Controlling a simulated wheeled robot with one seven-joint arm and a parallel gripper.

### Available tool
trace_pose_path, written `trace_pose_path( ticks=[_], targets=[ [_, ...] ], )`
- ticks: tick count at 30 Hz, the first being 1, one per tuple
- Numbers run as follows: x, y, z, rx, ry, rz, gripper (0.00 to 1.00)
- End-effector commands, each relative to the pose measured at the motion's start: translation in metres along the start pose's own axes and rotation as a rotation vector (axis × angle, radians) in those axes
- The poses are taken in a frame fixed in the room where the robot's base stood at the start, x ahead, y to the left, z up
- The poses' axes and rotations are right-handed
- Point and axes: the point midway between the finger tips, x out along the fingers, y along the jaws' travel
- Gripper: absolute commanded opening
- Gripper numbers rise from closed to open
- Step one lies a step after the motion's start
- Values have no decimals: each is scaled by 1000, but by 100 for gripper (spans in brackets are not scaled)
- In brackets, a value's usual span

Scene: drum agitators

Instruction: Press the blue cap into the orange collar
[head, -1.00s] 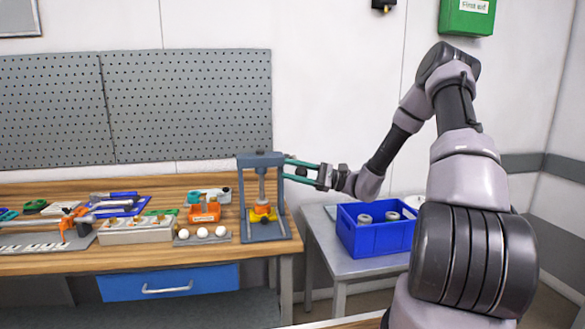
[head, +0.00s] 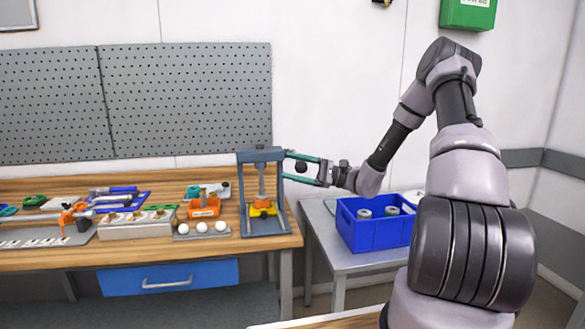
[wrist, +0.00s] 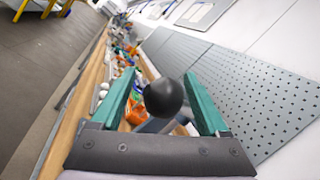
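The press (head: 245,190), a blue-grey frame with a vertical ram, stands at the right end of the wooden bench in the head view. A small orange part (head: 262,203) sits under the ram on a yellow holder (head: 262,211). I cannot make out the blue cap there. My gripper (head: 285,165) is at the press's right side with its teal fingers pointing left. In the wrist view, my gripper (wrist: 160,72) is open, with a black ball knob (wrist: 163,97) between its fingers and visible gaps on both sides.
A blue bin (head: 378,238) with round parts stands on a grey side table at right. Left of the press are white balls (head: 201,227) in a tray, an orange bin (head: 204,208) and several tools. A pegboard (head: 190,100) rises behind the bench.

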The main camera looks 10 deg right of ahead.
Motion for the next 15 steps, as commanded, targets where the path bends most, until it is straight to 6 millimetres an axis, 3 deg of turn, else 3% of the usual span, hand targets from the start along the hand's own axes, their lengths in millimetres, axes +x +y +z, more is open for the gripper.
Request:
trace_pose_path(
  ticks=[15],
  targets=[
    [-91, 0, -1, 0, 5, -4, 77]
  ],
)
